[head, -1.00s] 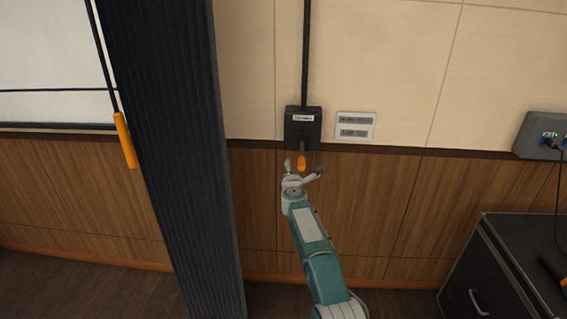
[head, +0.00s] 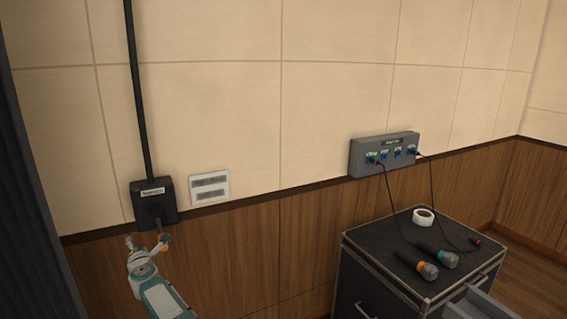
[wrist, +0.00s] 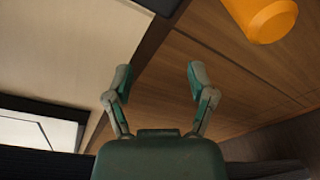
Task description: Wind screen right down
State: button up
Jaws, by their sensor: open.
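The black winch box (head: 153,202) is on the wall at the left of the head view, with a short crank hanging below it. The crank's orange handle (head: 165,240) points down. It shows large at the top right of the wrist view (wrist: 262,18). My gripper (head: 147,246) is close by the handle. In the wrist view its fingers (wrist: 155,85) are spread and empty, and the handle lies outside them. A pale, dark-edged panel, perhaps the screen, shows at the lower left of the wrist view (wrist: 25,132); the head view does not show it.
A white two-line plate (head: 209,190) is right of the box. A grey socket box (head: 385,155) with cables is further right. Below it a black cabinet (head: 385,240) with an open drawer bears microphones and a tape roll. A dark curtain (head: 30,200) stands at the left.

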jog(key=w+d+r+n+g, duration=0.1)
jog(key=w+d+r+n, duration=0.1)
jog(key=d+r+n, duration=0.55)
jog(key=w+d+r+n, duration=0.1)
jog(key=d+r+n, duration=0.35)
jog(key=r, duration=0.55)
jog(key=s+d+r+n+g, duration=0.1)
jog(key=s+d+r+n, duration=0.25)
jog(key=d, duration=0.25)
jog(key=s+d+r+n+g+h, duration=0.1)
jog(key=s+d+r+n, duration=0.25)
jog(key=d, duration=0.35)
jog(key=s+d+r+n, duration=0.2)
jog(key=d+n, duration=0.2)
jog(key=d, duration=0.2)
jog(key=s+d+f+n+g+h, duration=0.25)
jog(key=s+d+n, duration=0.65)
jog(key=s+d, duration=0.8)
jog(key=s+d+f+n+g+h, duration=0.1)
jog(key=s+d+f+n, duration=0.3)
jog(key=s, duration=0.7)
jog(key=s+d+f+n+g+h, duration=0.2)
jog(key=s+d+f+n+h, duration=0.2)
jog(key=s+d+f, duration=0.4)
jog(key=s+d, duration=0.1)
jog(key=s, duration=0.3)
jog(key=shift+d+n+h, duration=0.35)
jog(key=shift+d+n, duration=0.05)
